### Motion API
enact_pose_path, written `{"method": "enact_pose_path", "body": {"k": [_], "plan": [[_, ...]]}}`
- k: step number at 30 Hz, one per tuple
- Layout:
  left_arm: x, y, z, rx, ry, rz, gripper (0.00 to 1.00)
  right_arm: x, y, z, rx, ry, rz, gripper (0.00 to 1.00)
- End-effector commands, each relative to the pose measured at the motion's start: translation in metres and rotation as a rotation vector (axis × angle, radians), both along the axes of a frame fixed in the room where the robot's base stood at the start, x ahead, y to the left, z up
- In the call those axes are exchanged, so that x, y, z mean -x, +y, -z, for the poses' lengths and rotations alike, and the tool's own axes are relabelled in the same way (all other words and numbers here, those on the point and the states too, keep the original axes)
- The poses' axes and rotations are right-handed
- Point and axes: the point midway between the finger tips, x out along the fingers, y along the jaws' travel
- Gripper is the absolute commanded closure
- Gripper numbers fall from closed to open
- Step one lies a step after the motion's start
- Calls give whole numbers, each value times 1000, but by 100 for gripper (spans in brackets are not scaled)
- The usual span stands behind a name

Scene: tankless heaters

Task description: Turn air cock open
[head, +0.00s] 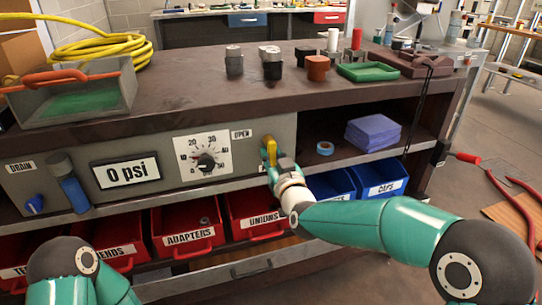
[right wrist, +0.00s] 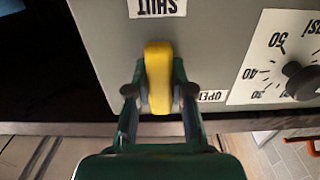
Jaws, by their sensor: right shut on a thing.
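The air cock has a yellow lever handle (head: 269,147) on the right end of the grey panel, just right of the OPEN label (head: 242,134). My right gripper (head: 274,163) is shut on this handle. In the right wrist view the yellow handle (right wrist: 158,75) sits between the two fingers of my right gripper (right wrist: 159,92). There it runs up and down the picture, in line with the upside-down SHUT label (right wrist: 157,8). The OPEN label (right wrist: 212,96) lies to its right there. My left arm shows at the bottom left of the head view, but its gripper is out of sight.
Red bins (head: 187,228) and blue bins (head: 380,180) stand below. Blue pads (head: 372,133) lie on the shelf at right.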

Motion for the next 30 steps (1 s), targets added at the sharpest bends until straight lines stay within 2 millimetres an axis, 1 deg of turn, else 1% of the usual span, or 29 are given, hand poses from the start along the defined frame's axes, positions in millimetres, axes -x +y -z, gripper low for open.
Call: {"method": "enact_pose_path", "body": {"k": [8,14,20,30], "plan": [[0,0,9,0,0,0,60,1,2,2,-50,15,0,100],[0,0,23,0,0,0,60,2,4,3,-155,48,0,100],[0,0,43,0,0,0,60,3,9,3,-313,99,-1,100],[0,0,72,0,0,0,60,5,16,-2,-623,200,0,100]]}}
